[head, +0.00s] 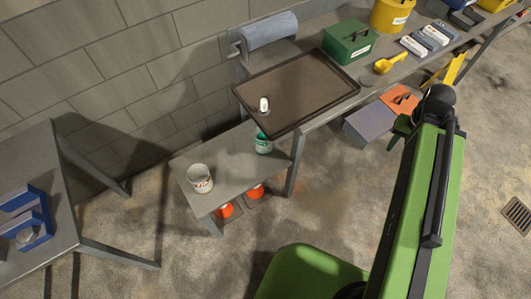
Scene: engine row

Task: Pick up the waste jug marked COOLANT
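No lettering reading COOLANT is legible, so I cannot tell which container is the waste jug. A white open-topped container (200,179) with a small reddish label stands upright on a low grey bench (230,165). A green container with a pale top (264,143) stands at the bench's back right, close to the tray's edge. My green arm rises at the right, well apart from these containers. My gripper's fingers do not show.
A dark tray (305,70) holding a small white item (263,104) overhangs the bench. A blue paper roll (268,30), green toolbox (350,41) and yellow bucket (392,14) stand behind. A grey table (40,190) with a blue holder (30,215) is left. Floor is open in front.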

